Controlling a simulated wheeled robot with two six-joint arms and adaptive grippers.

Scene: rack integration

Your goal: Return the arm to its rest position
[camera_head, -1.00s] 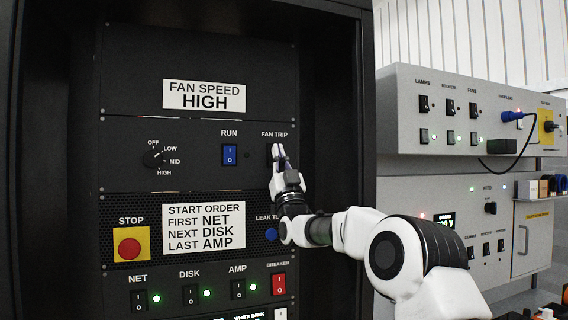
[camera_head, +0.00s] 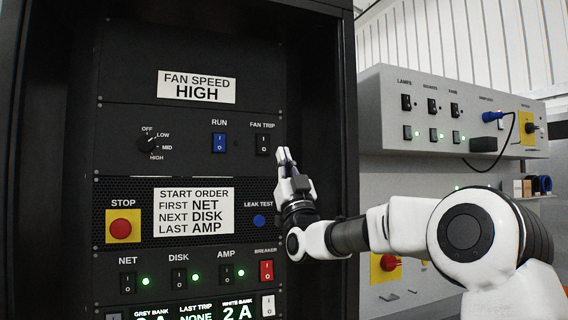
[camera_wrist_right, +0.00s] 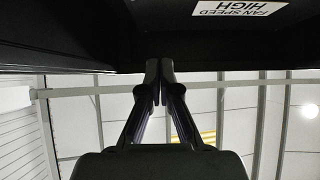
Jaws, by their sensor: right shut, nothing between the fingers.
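My right gripper (camera_head: 285,156) is shut and empty in the head view, in front of the right side of the rack panel, just below and right of the FAN TRIP switch (camera_head: 263,145). Its fingertips are apart from that switch, which is now uncovered. In the right wrist view my right gripper (camera_wrist_right: 160,66) shows its two fingers together with nothing between them. My right arm reaches in from the lower right. My left gripper is not in view.
The black rack (camera_head: 325,120) holds a blue RUN switch (camera_head: 219,143), a fan knob (camera_head: 147,145), a red STOP button (camera_head: 123,228) and a blue LEAK TEST button (camera_head: 259,221). A grey control box (camera_head: 377,112) stands at the right. Green lamps glow by the NET, DISK and AMP switches.

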